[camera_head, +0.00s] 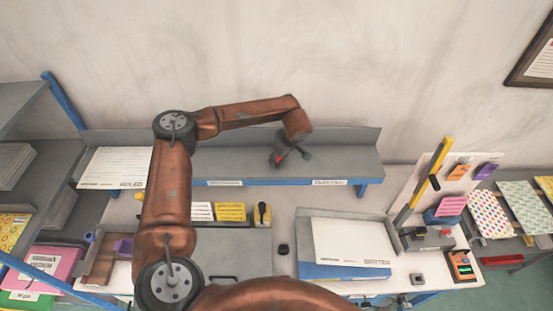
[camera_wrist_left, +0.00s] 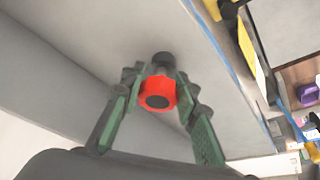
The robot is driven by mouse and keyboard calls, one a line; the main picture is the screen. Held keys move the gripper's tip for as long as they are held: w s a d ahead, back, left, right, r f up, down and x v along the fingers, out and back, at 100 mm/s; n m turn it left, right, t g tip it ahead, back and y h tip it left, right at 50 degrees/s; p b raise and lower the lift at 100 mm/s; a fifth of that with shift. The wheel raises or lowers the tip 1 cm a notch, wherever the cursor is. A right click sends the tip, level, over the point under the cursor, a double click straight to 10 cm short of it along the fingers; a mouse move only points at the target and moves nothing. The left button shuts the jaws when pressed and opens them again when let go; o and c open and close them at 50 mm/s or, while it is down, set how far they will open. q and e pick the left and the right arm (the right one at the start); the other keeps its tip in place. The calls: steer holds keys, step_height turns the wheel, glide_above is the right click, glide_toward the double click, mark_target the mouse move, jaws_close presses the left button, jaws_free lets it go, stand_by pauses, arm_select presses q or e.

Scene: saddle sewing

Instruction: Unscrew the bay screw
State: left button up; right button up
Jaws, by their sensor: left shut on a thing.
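My left arm reaches over the back shelf (camera_head: 340,163), and its gripper (camera_head: 279,160) points down at the shelf's middle. A small red part of the bay screw (camera_head: 281,157) shows at the fingertips. In the left wrist view the bay screw appears as a round red knob (camera_wrist_left: 157,87) with a dark centre, and a dark round piece shows just beyond it. The green-padded fingers of my left gripper (camera_wrist_left: 158,82) are shut on the knob, one on each side. I cannot tell whether the screw is still seated in the shelf. My right gripper is not in view.
A papered board (camera_head: 114,168) leans at the shelf's left. Below are yellow card boxes (camera_head: 231,211), a white-and-blue box (camera_head: 345,243) and a small black knob (camera_head: 283,249). A yellow-handled lever tool (camera_head: 432,175) stands at the right. The shelf's right half is clear.

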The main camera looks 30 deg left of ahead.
arm_select(q)
steer(key=o, duration=1.2)
steer(key=shift+a, duration=0.1)
steer(key=shift+o, duration=0.2)
steer(key=shift+r, duration=0.1)
steer(key=shift+r+p, duration=1.4)
steer(key=shift+r, duration=1.1)
steer(key=m+t, duration=0.1)
steer(key=m, duration=0.2)
steer(key=shift+s+a+h, duration=0.1)
steer(key=shift+h, duration=0.2)
steer(key=shift+m, duration=0.6)
